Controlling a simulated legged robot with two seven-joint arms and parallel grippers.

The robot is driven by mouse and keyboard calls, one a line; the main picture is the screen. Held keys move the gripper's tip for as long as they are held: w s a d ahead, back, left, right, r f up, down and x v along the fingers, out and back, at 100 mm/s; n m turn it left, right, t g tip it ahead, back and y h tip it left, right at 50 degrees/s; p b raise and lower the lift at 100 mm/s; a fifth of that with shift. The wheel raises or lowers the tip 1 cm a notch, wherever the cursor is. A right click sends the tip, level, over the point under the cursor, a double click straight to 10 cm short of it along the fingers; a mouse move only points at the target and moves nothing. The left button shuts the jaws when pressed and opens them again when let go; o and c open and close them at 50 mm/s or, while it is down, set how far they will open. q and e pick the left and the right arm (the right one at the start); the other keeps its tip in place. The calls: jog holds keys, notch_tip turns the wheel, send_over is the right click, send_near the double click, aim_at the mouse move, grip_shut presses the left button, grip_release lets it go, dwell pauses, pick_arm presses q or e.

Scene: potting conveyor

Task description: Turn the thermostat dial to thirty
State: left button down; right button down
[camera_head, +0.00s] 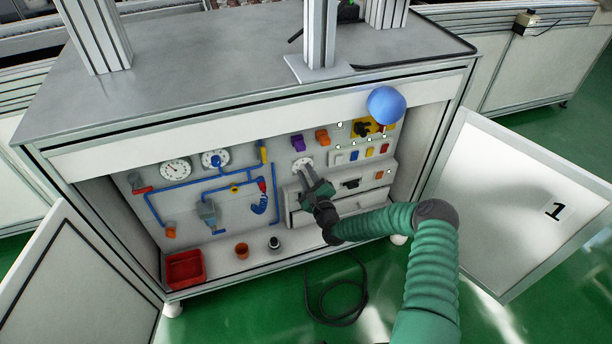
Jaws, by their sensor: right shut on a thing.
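The thermostat dial (301,163) is a round white disc with marks on the cabinet's back panel, right of the blue pipes. My right gripper (306,171) reaches it from the lower right and is shut on its knob. The fingers cover much of the dial's middle and lower right, so its setting cannot be read. My left gripper is not in view.
Two round gauges (175,170) sit left on the panel above blue pipes (185,187). A blue ball shape (386,104) hangs at upper right. Open doors flank the cabinet, the right one (530,205) marked 1. A red bin (186,268) stands on the cabinet floor.

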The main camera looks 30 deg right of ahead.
jog(key=shift+s+f+m+b, duration=0.1)
jog(key=shift+f+m+b, duration=0.1)
jog(key=shift+m, duration=0.5)
jog(key=shift+s+f+m+b, duration=0.1)
jog(key=shift+f+m+b, duration=0.1)
jog(key=shift+m, duration=0.5)
jog(key=shift+w, duration=0.1)
jog(key=c, duration=1.3)
grip_release()
jog(key=shift+d, duration=0.1)
jog(key=shift+o, duration=0.5)
jog(key=shift+r, duration=0.15)
jog(key=shift+w, duration=0.1)
jog(key=shift+r, duration=0.1)
